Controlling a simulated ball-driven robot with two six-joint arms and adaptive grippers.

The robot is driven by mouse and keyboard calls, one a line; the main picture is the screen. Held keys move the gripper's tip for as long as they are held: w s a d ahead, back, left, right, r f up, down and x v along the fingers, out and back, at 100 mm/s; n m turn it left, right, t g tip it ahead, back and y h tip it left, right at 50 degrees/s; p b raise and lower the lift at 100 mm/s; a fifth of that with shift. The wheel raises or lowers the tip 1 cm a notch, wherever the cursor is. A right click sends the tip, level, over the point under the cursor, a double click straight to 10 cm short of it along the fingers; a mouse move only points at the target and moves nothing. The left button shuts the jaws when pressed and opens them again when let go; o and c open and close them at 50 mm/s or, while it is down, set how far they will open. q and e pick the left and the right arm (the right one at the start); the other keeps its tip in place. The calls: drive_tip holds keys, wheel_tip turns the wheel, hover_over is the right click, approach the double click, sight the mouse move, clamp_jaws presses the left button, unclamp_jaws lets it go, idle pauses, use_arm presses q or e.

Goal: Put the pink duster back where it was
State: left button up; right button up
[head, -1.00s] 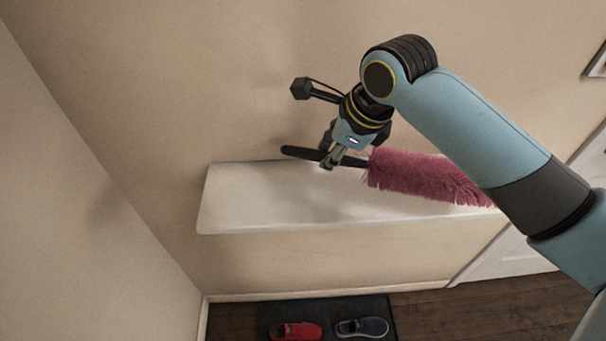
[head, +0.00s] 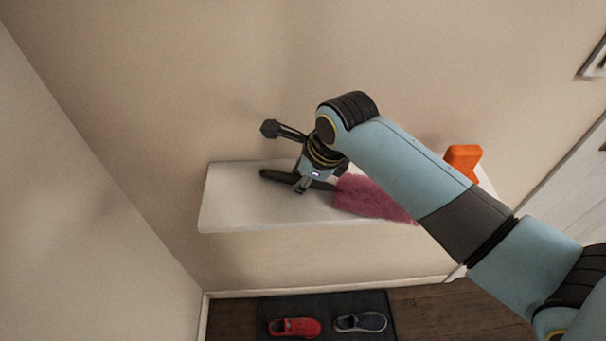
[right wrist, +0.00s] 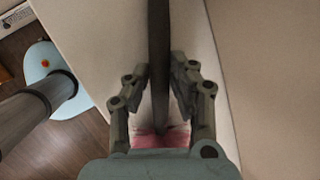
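The pink duster has a fluffy pink head (head: 365,199) and a long black handle (head: 275,175). My right gripper (head: 303,186) is shut on the handle close to the pink head. The duster lies roughly level over the white shelf (head: 235,205), handle to the left and head to the right. I cannot tell whether it touches the shelf. My right forearm hides part of the head's right end. In the right wrist view the black handle (right wrist: 158,40) runs between the two fingers (right wrist: 159,75), with a little pink below. My left gripper is not in view.
An orange object (head: 463,162) stands at the shelf's right end, partly behind my arm. The shelf's left part is bare.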

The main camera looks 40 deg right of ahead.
drive_tip(key=o, duration=0.4)
use_arm(q)
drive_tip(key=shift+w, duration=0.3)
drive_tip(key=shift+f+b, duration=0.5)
drive_tip(key=shift+b, duration=0.05)
use_arm(e)
drive_tip(key=v, duration=1.2)
drive_tip(key=shift+r, duration=0.15)
